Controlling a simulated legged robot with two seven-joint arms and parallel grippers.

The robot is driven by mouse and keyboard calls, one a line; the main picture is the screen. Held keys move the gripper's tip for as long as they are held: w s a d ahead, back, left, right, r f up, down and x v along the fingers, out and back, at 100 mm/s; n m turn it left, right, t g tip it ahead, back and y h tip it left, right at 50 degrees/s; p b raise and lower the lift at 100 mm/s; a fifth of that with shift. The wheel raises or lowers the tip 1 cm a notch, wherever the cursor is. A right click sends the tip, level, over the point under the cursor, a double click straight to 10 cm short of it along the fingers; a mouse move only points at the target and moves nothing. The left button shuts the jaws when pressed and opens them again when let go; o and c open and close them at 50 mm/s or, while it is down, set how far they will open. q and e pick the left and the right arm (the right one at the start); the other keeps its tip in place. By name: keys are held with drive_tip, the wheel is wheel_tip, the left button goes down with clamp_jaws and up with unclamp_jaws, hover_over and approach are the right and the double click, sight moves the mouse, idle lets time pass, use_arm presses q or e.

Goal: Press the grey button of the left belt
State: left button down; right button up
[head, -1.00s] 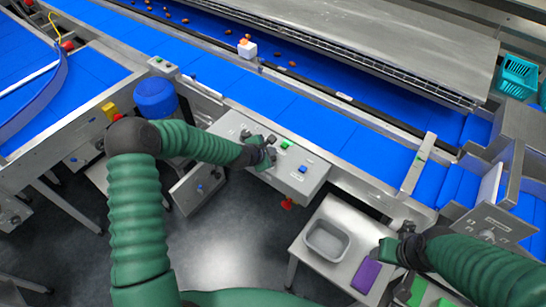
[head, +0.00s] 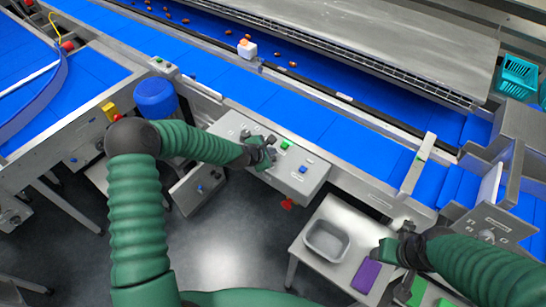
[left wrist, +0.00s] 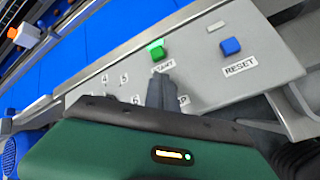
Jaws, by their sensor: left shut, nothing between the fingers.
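My left gripper (head: 264,153) is shut and empty, at the sloped grey control panel (head: 270,178) in front of the long blue belt. In the left wrist view its dark fingers (left wrist: 160,92) are together just below the START label, over the panel face. They cover part of a label of which a final "P" shows. A green button (left wrist: 157,50) above START and a blue button (left wrist: 230,46) above RESET are in plain sight. No grey button can be made out; the fingers may hide it. Whether the fingertips touch the panel, I cannot tell. My right gripper (head: 388,250) is over the small table.
The small table (head: 340,215) holds a grey tub (head: 327,240) and a purple block (head: 367,275). A red knob (head: 287,204) hangs below the panel. Dates lie on the far blue belt (head: 225,42).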

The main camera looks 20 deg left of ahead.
use_arm(q)
drive_tip(key=shift+f, duration=0.1)
idle(0.3)
drive_tip(key=shift+f+b, duration=0.3)
drive_tip(key=shift+b, duration=0.05)
drive_tip(key=shift+f+b, duration=0.35)
drive_tip(key=shift+f, duration=0.1)
idle(0.5)
drive_tip(key=shift+r+p, duration=0.6)
drive_tip(key=shift+r, duration=0.3)
wheel_tip(320, 180, up, 5)
drive_tip(key=p, duration=0.4)
drive_tip(key=shift+r, duration=0.1)
idle(0.3)
